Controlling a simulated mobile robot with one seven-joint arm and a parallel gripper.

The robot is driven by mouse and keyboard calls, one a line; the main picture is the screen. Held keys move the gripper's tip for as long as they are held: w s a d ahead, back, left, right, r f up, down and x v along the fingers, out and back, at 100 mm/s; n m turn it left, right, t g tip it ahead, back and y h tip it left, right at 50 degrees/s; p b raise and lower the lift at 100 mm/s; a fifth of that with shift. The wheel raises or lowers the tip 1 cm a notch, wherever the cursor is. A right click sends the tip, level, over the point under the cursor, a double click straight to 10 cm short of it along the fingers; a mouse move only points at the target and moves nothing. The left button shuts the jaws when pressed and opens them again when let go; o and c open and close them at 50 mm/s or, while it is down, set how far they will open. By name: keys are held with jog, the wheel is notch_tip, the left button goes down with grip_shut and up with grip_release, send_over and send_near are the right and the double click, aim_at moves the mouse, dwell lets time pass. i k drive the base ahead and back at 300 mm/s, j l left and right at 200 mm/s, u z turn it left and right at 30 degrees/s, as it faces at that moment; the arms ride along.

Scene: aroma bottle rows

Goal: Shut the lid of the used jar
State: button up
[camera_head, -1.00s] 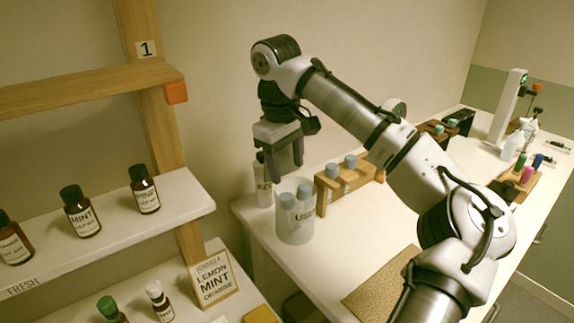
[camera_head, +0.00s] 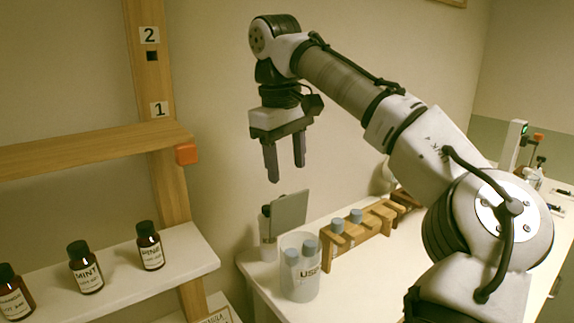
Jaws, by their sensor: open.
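The used jar (camera_head: 301,283) is a translucent cylinder marked "USE…" on the white counter, with two grey-blue capped vials standing inside. A flat grey panel that looks like its lid (camera_head: 289,211) stands raised and tilted at the jar's back left, so the jar's top is open. My gripper (camera_head: 286,172) hangs above the lid and jar with its two fingers pointing down, apart and empty. It touches neither of them.
A white bottle (camera_head: 266,228) stands just behind the jar, partly covered by the lid. A wooden rack (camera_head: 362,228) with two capped vials is to the right. A shelf (camera_head: 120,269) with brown bottles is at left.

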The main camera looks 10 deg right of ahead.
aim_at(288, 213)
jog(key=k, duration=1)
